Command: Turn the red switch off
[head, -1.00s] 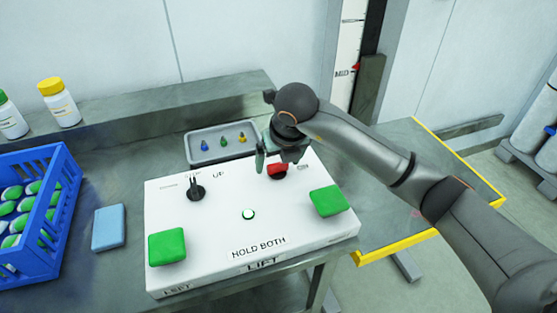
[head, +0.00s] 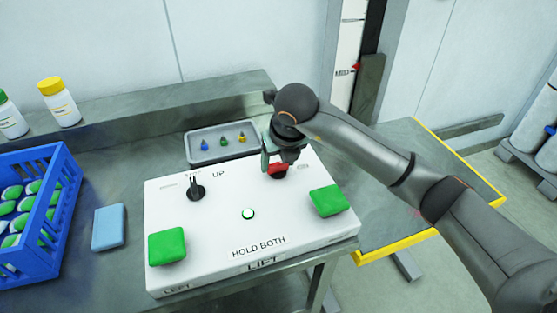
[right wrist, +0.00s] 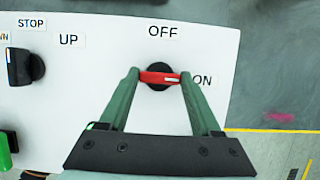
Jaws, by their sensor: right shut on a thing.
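The red switch (head: 278,169) is a red handle on a black round base, on the top of the white control box (head: 210,235). In the right wrist view the red switch (right wrist: 160,77) lies crosswise, its white mark toward the ON label (right wrist: 203,81). The OFF label (right wrist: 163,32) is above it. My right gripper (right wrist: 160,78) is shut on the red handle, one green finger at each end. In the head view my right gripper (head: 277,162) hides part of the switch. My left gripper is not in view.
The box also carries a black selector knob (head: 195,188), two green pads (head: 167,246) (head: 329,200) and a white round button (head: 248,214). A grey tray (head: 222,153) with small coloured pieces stands behind. A blue crate (head: 66,205) and blue block (head: 108,227) are left.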

